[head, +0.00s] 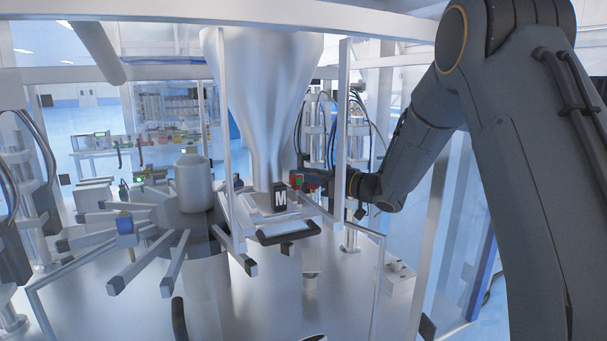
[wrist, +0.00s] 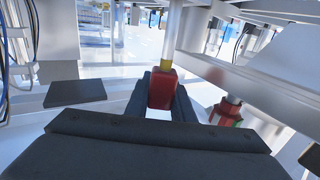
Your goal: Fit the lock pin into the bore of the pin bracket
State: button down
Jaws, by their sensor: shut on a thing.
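My gripper (wrist: 163,100) is shut on the red block-shaped grip of the lock pin (wrist: 162,90). A yellow collar sits above the grip, and a pale metal shaft rises from it to the top of the wrist view. In the head view my gripper (head: 318,181) is right of the hopper's lower end, partly hidden by its own wrist. The shaft's tip is out of the wrist view. I cannot clearly make out the pin bracket or its bore, nor whether the shaft is in it.
A red and green fitting (wrist: 228,112) is right of the pin, beneath a pale metal beam (wrist: 262,90). It also shows in the head view (head: 296,180). The large hopper (head: 262,90) and a black block marked M (head: 279,197) are left of my gripper. A carousel with several arms (head: 175,258) stands further left.

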jog(key=shift+f, duration=0.4)
jog(key=c, duration=1.5)
grip_release()
jog(key=shift+f, duration=0.1)
jog(key=shift+o, duration=0.2)
notch_tip(320, 180, up, 10)
jog(key=b, duration=0.3)
jog(key=shift+b, duration=0.3)
